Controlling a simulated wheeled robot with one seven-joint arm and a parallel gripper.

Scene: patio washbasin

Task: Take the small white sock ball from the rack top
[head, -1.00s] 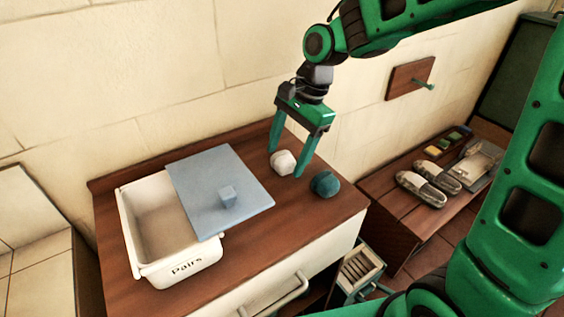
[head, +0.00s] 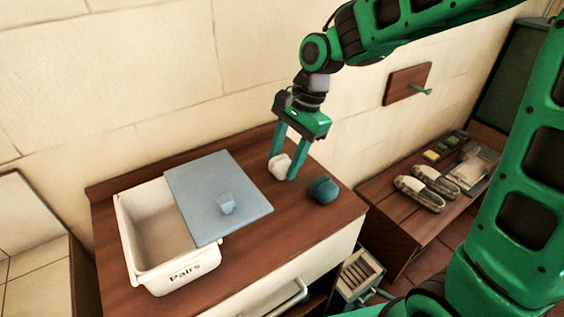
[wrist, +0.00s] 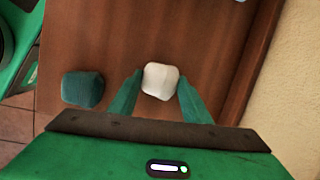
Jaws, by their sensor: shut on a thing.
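The small white sock ball (head: 279,167) is on the brown wooden rack top (head: 300,218), near its back right. My gripper (head: 282,171) reaches down from above and is shut on the white sock ball, with one green finger on each side of it. In the wrist view the white sock ball (wrist: 160,80) sits between the two fingertips (wrist: 159,88). I cannot tell whether the ball still touches the wood.
A teal sock ball (head: 323,190) lies just right of my gripper. A white bin marked "Pairs" (head: 180,277) stands left, partly covered by a blue-grey lid (head: 240,200) with a knob. A lower bench with grey slippers (head: 420,192) is at right.

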